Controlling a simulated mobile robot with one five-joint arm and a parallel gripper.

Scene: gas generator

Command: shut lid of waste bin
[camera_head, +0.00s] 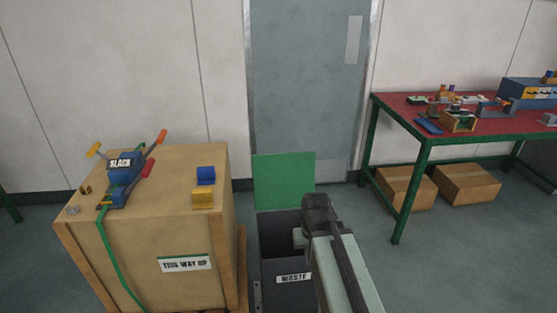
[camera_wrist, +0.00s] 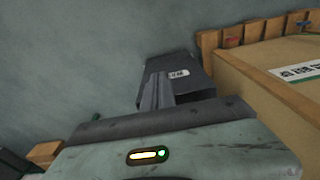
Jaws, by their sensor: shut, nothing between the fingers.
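The waste bin (camera_head: 270,262) is a dark box with a white WASTE label, standing on the floor between the wooden crate and my arm. Its green lid (camera_head: 284,181) stands open, upright at the bin's back edge, and the dark inside shows. My gripper (camera_head: 300,238) is over the right side of the bin in the head view, below and in front of the lid. In the wrist view my gripper (camera_wrist: 154,92) is shut and empty, its fingers overlapping the dark bin (camera_wrist: 200,76). My arm hides the bin's right part; I cannot tell whether they touch.
A wooden crate (camera_head: 140,250) stands close on the bin's left, with a blue tool (camera_head: 122,172) and small blocks on top. A grey door (camera_head: 305,90) is behind. A red-topped workbench (camera_head: 470,122) with cardboard boxes (camera_head: 405,188) under it is at right. Floor between is clear.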

